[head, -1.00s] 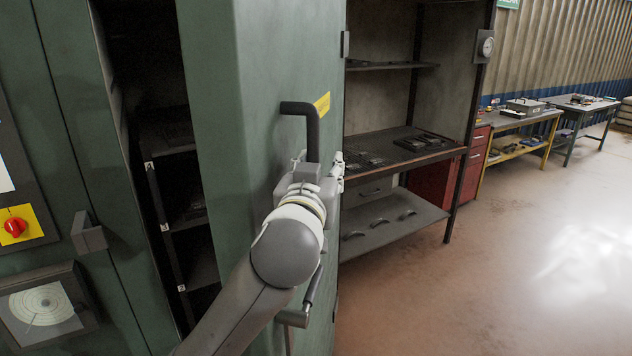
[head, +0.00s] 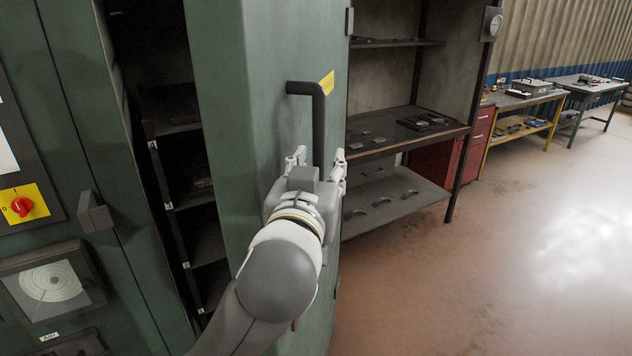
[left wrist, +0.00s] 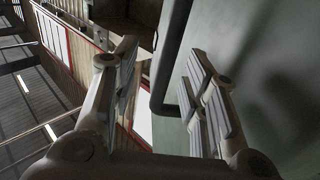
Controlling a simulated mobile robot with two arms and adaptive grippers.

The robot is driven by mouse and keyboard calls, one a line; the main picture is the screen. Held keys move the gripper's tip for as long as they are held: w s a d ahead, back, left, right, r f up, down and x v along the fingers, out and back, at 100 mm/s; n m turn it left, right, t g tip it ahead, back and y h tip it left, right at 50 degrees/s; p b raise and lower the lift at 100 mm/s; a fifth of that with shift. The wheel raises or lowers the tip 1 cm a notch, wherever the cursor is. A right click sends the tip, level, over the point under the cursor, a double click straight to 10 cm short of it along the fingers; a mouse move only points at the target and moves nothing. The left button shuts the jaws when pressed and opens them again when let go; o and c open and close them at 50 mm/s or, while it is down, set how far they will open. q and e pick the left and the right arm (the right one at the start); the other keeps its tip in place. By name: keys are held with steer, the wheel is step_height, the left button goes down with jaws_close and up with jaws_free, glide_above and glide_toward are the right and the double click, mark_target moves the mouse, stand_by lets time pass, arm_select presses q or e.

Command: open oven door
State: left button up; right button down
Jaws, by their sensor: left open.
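The green oven door (head: 225,130) stands partly open, with a dark gap to its left. Its black bar handle (head: 318,115) is upright and bends at the top into the door; my wrist and arm hide its lower part. My left gripper (head: 318,163) is open in front of the door, with one finger on each side of the handle. In the left wrist view, the handle (left wrist: 172,55) runs between the two spread fingers (left wrist: 163,85), and I see no finger clamped on it. My right gripper is not in view.
Dark shelves (head: 185,200) show inside the gap. A control panel with a red knob (head: 21,206) and a round chart recorder (head: 52,285) are at the left. A shelf rack (head: 400,185) with brake parts stands behind the door. Open floor (head: 480,270) lies to the right.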

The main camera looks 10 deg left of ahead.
arm_select(q)
steer(key=s, duration=0.5)
steer(key=shift+d+p, duration=0.15)
steer(key=shift+p, duration=0.2)
steer(key=shift+w, duration=0.1)
steer(key=shift+c, duration=0.5)
